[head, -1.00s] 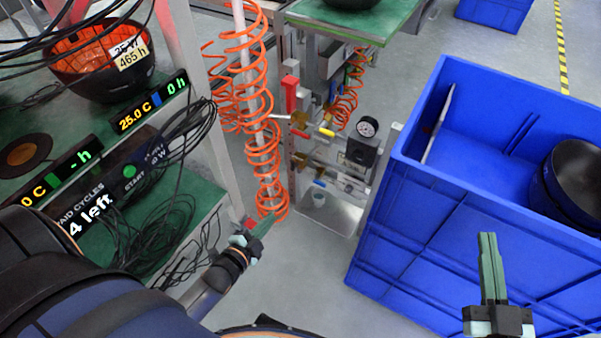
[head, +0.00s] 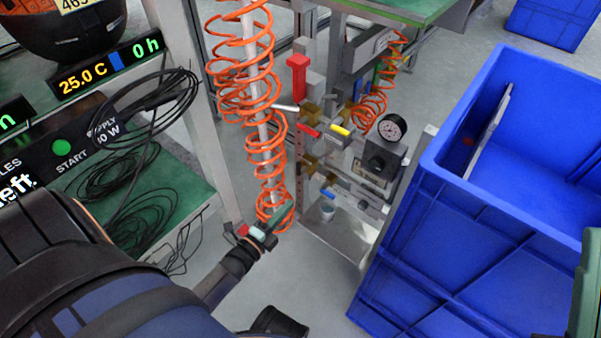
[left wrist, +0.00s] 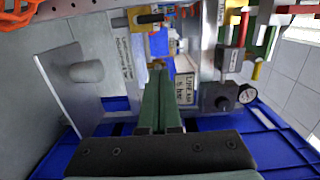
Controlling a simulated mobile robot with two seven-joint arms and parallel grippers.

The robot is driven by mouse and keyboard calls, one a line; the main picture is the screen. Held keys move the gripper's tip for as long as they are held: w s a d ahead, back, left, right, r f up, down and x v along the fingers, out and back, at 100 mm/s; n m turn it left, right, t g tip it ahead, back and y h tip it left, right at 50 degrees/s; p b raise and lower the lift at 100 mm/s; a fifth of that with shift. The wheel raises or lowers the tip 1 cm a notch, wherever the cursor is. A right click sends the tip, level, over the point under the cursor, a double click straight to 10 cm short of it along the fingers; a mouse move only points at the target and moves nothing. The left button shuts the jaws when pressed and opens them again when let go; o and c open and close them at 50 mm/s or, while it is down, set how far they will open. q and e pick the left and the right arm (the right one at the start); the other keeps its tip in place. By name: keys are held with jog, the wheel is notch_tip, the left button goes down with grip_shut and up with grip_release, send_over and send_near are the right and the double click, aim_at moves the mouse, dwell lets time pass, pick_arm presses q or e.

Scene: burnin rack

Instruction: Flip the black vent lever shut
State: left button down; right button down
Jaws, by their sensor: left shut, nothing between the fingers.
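The valve panel stands in the middle of the head view, with a red lever (head: 308,131), a yellow lever (head: 340,130), a blue lever (head: 328,194) and a round gauge (head: 392,128). I cannot clearly pick out a black lever there. In the left wrist view a short dark bar (left wrist: 150,18) at the top may be the black vent lever; its position is unclear. My left gripper (head: 284,212) is shut and empty, low and left of the panel. Its green fingers (left wrist: 158,88) point at the panel in the wrist view. Only part of my right gripper (head: 585,300) shows at the right edge.
An orange coiled hose (head: 246,80) hangs around a pale post just left of the panel. A large blue bin (head: 480,220) stands close on the right. A rack with cables (head: 140,160) is at the left.

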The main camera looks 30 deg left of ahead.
pick_arm(q)
jog(key=w+a+b, duration=0.3)
jog(key=w+b, duration=0.1)
jog(key=w, duration=0.7)
jog(key=shift+a, duration=0.3)
